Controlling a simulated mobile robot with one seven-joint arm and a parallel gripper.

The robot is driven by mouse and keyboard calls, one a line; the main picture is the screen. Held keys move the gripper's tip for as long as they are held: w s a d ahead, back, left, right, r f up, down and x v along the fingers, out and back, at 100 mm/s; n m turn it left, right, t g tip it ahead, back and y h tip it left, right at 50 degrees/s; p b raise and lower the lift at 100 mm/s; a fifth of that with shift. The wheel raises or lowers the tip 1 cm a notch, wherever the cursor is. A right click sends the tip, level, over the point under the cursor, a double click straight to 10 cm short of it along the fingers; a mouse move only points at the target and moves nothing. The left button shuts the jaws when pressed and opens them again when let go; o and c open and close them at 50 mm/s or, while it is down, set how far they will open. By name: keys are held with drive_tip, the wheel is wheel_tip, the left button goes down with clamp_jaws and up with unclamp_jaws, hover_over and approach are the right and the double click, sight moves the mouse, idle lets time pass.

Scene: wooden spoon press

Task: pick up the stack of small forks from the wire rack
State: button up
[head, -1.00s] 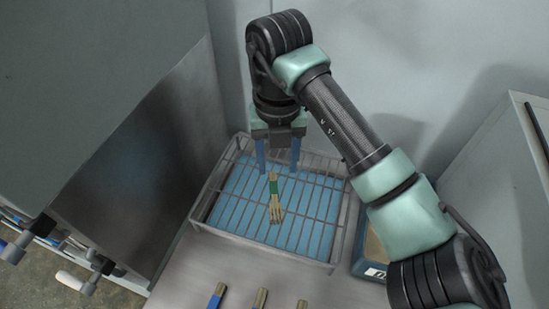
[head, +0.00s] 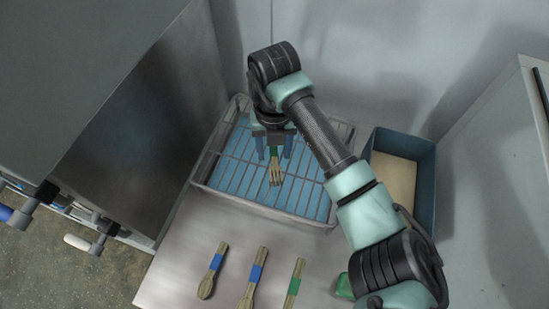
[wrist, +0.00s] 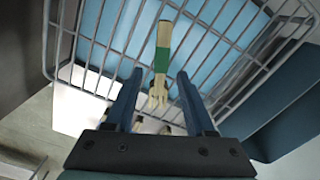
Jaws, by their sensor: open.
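The stack of small forks (head: 275,173) is wooden with a green band and lies on the wire rack (head: 210,176), which sits over a blue surface. In the head view the tines point toward the front. My gripper (head: 274,156) is open above the rack, with one blue finger on each side of the stack's banded part. In the wrist view the stack (wrist: 161,62) shows between and beyond the fingertips of my gripper (wrist: 158,75), apart from both fingers. The exact height of the fingertips over the rack is hard to tell.
Several wooden utensils with blue or green bands, including a spoon (head: 212,270), lie on the metal table (head: 170,265) in front. A blue bin (head: 425,185) stands right of the rack. Grey cabinets flank both sides, with handles at the left.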

drive_tip(key=shift+f, duration=0.95)
clamp_jaws()
